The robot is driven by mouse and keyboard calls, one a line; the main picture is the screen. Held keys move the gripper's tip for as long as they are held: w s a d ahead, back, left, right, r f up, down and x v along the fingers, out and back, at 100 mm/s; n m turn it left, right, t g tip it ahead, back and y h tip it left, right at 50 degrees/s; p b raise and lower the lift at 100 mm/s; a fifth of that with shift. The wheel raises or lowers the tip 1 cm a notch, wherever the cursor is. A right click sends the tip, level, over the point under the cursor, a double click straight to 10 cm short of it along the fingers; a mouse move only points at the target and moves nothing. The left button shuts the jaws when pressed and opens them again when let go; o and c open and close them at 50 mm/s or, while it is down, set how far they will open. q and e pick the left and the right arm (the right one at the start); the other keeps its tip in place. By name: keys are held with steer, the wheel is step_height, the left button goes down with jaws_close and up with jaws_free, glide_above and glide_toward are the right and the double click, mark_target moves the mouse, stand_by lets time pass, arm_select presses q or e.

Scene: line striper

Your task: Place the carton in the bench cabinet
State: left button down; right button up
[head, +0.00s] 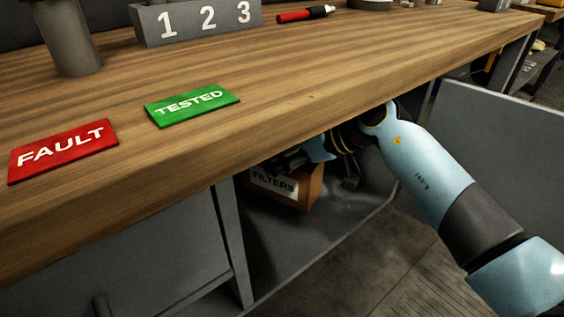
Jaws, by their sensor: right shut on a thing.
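A brown carton (306,188) with a white label reading FILTERS is inside the open bench cabinet (290,252), under the bench top. My right gripper (288,165) is shut on the carton near its top. The bench edge hides part of the gripper and the carton's upper part. I cannot tell whether the carton touches the cabinet floor. The cabinet door (500,150) stands open at the right. My left gripper is not in view.
The wooden bench top (330,70) overhangs the cabinet close above my right arm. On it lie a red FAULT plate (62,150), a green TESTED plate (192,105), a numbered grey block (198,18) and a red marker (304,14). A grey divider (232,245) bounds the cabinet's left side.

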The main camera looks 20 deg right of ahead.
steer(key=shift+f+b, duration=0.4)
steer(key=shift+f, duration=0.55)
steer(key=shift+d+r, duration=0.1)
steer(key=shift+r, duration=0.15)
steer(key=shift+f, duration=0.1)
steer(key=o, duration=1.7)
steer(key=shift+s, duration=0.1)
steer(key=shift+o, duration=0.4)
